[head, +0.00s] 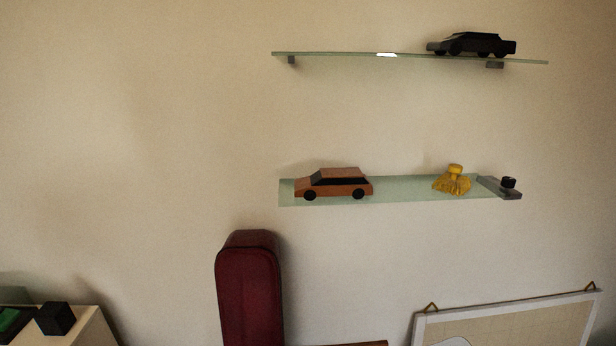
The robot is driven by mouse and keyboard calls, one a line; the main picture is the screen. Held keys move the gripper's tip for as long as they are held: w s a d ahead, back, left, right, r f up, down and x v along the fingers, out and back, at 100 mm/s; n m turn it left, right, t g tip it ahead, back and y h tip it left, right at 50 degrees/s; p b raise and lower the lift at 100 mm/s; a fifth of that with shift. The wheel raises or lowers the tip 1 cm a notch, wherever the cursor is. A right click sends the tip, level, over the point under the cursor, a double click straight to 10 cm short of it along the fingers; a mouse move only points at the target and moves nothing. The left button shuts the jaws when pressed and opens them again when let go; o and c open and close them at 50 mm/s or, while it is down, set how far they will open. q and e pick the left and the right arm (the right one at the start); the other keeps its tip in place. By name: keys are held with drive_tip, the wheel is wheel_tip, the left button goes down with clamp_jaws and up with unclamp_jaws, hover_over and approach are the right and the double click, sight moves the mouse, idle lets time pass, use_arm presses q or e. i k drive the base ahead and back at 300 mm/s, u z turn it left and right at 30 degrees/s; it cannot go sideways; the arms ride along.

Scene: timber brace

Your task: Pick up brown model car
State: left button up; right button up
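The brown model car (345,187) stands upright on the left part of the lower glass shelf (405,189). It has dark windows and black wheels, and its side faces me. Neither of my grippers shows in the head view. Nothing covers the car.
A black model car (472,44) stands on the upper glass shelf (340,55). A yellow object (453,181) and a small dark item (508,183) are at the lower shelf's right. A dark red case (249,290) stands below left. A framed board (530,322) leans at lower right.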

sight(326, 182)
drive_tip(key=z, duration=3.4)
drive_tip(key=k, duration=1.55)
drive_tip(key=u, duration=0.9)
